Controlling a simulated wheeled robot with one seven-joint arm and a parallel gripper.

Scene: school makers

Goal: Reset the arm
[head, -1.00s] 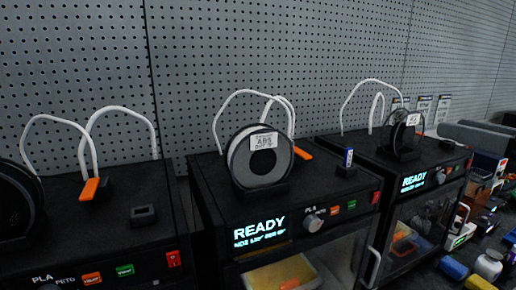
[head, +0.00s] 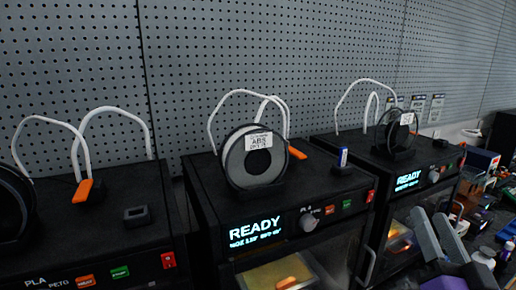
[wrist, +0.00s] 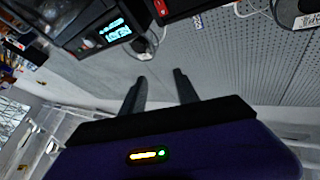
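My gripper (head: 428,216) is low at the right of the head view, in front of the right-hand printer (head: 372,165). Its two grey fingers stand apart and slant up to the left; its purple body is cut off by the bottom edge. In the wrist view my gripper (wrist: 160,76) shows two dark fingers spread, with nothing between them. The wrist picture is tilted, with a printer display (wrist: 115,32) at upper left and the pegboard wall beyond the fingers.
The middle printer (head: 210,205) carries a filament spool (head: 234,160) and reads READY. Another black printer (head: 100,235) stands at left. White tubes arch above them. Bottles and other small items (head: 484,254) crowd the right side. A pegboard wall (head: 300,40) closes the back.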

